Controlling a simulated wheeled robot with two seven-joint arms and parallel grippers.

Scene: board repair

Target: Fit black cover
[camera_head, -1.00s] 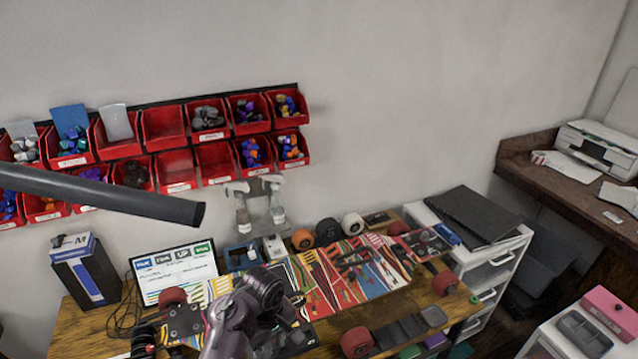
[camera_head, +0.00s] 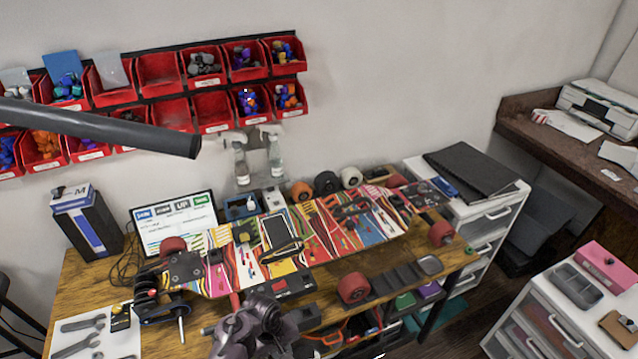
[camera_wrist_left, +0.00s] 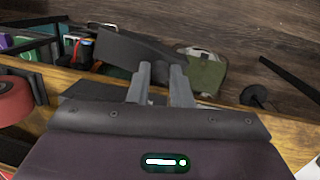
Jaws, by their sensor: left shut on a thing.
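My left gripper (camera_wrist_left: 160,80) is shut on a flat, dark, angular plate, likely the black cover (camera_wrist_left: 140,48), in the left wrist view. The plate sticks out past the fingertips, near the wooden table edge. In the head view my purple-grey left arm shows low at the front of the table; its fingertips and the plate cannot be made out there. The colourful skateboard (camera_head: 335,228) lies across the table with its red wheels showing. A dark rectangular area (camera_head: 281,230) is on its upper face. My right gripper is not in view.
Several wheels stand behind the board, with spray bottles (camera_head: 241,160) near the wall. A tablet-like screen (camera_head: 178,225) and a dark box (camera_head: 86,225) stand at the left. A mat with wrenches (camera_head: 88,335) lies front left. A red wheel (camera_wrist_left: 22,100) is beside the gripper.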

